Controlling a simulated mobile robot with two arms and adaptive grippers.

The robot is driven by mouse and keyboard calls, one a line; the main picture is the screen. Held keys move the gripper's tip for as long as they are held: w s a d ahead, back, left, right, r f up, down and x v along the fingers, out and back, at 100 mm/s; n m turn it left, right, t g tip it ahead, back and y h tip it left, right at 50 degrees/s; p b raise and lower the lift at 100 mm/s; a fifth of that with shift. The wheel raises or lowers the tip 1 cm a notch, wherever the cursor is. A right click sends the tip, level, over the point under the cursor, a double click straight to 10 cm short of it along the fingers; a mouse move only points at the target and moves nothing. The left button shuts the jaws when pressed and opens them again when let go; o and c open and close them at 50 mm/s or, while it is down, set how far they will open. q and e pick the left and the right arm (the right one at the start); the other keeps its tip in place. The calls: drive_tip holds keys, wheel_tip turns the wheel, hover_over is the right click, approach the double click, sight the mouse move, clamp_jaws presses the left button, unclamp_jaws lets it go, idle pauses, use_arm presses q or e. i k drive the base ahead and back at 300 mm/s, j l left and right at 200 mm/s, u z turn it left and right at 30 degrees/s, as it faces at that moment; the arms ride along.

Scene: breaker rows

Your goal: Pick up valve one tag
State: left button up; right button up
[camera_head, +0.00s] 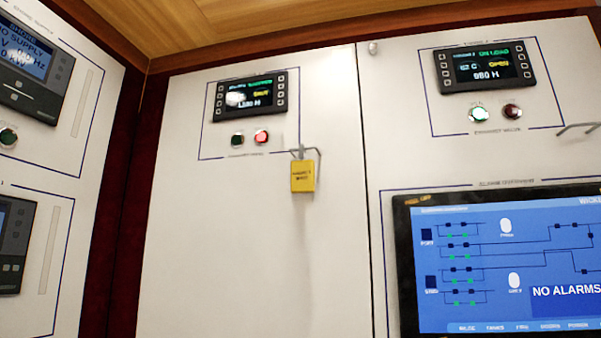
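A yellow tag (303,177) with small dark lettering hangs on the white cabinet door. The lettering is too small to read surely, so I cannot tell if it says valve one. The tag hangs from a grey metal hook or handle (309,152), below and right of a small panel with a display (249,96). Neither of my grippers is in view.
Under that display sit a dark green button (237,139) and a lit red button (262,136). A second display (485,65) is at upper right, with a handle (578,129) below it. A large blue screen (510,265) fills the lower right. The door below the tag is bare.

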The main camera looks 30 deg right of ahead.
sight(302, 172)
drive_tip(key=i+j, duration=0.3)
drive_tip(key=i+j+z, duration=0.2)
drive_tip(key=z, duration=0.15)
drive_tip(key=i+j+z, duration=0.35)
drive_tip(key=j+z, duration=0.35)
drive_tip(key=i+l, duration=0.05)
